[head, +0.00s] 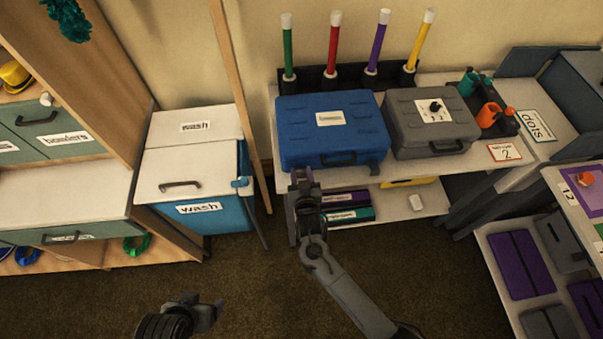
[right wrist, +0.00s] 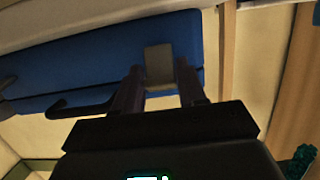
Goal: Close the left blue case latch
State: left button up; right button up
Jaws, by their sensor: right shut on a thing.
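The blue case (head: 360,125) sits closed on the white tabletop, its dark handle (head: 338,160) on the front. My right gripper (head: 303,176) is at the front left of the case and hides the left latch in the head view. In the right wrist view the blue case (right wrist: 90,65) appears turned over, and the grey left latch (right wrist: 158,62) shows between the two fingers of my right gripper (right wrist: 160,85), which is shut on it. Whether the latch lies flat is hard to tell. My left gripper (head: 208,312) is low over the floor, away from the case; its jaw gap is unclear.
A grey case (head: 415,105) stands right beside the blue one. Several coloured wands stand behind both. A white-topped wash bin (head: 190,165) and a wooden post (head: 240,90) are to the left. A lower shelf (head: 400,208) sits under the table. The floor in front is clear.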

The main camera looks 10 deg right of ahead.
jog(key=o, duration=1)
jog(key=shift+s, duration=0.1)
jog(key=shift+s+r, duration=0.1)
jog(key=shift+s, duration=0.2)
jog(key=p+v, duration=0.2)
jog(key=v, duration=0.8)
